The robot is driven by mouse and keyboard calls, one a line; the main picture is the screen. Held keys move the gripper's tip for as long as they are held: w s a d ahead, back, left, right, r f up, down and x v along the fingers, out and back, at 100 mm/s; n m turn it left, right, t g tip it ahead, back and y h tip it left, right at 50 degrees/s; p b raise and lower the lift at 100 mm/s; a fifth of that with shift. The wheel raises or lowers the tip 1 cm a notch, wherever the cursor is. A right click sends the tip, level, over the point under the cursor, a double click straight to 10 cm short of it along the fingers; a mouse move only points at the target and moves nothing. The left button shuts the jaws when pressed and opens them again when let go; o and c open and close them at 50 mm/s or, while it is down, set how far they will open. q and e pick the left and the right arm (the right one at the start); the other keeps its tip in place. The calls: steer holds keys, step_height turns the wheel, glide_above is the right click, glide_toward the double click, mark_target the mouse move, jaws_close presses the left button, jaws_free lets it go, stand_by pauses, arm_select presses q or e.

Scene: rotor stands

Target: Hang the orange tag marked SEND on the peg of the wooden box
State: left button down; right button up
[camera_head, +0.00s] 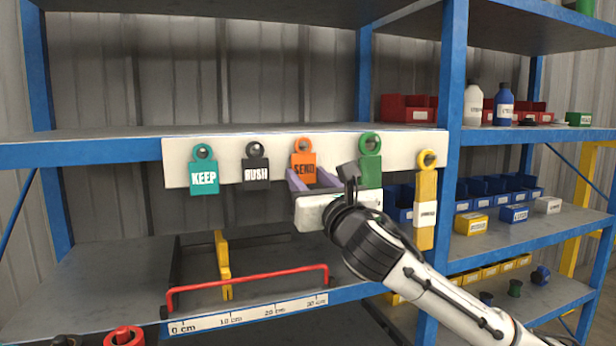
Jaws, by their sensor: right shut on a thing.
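The orange SEND tag (304,164) hangs at the middle of a white board on the front of the blue shelf, its ring up at a peg. My right gripper (312,180) comes up from the lower right and is shut on the lower part of this tag. The tag looks upright and still at its peg; whether its ring is clear of the peg cannot be told. I cannot make out the wooden box or its peg in this view. My left gripper is not in view.
The teal KEEP tag (204,170) and black RUSH tag (256,166) hang to the left; a green tag (370,160) and a yellow tag (426,200) hang to the right. A red rail (250,276) crosses the lower shelf front. A blue post (452,70) stands at right.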

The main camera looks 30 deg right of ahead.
steer(key=shift+s+a+r+p, duration=0.2)
steer(key=shift+s, duration=0.65)
steer(key=shift+s+a+r+p, duration=0.2)
steer(key=shift+s+p, duration=0.05)
steer(key=shift+s, duration=0.6)
steer(key=shift+s+a+r+p, duration=0.2)
steer(key=shift+s, duration=0.65)
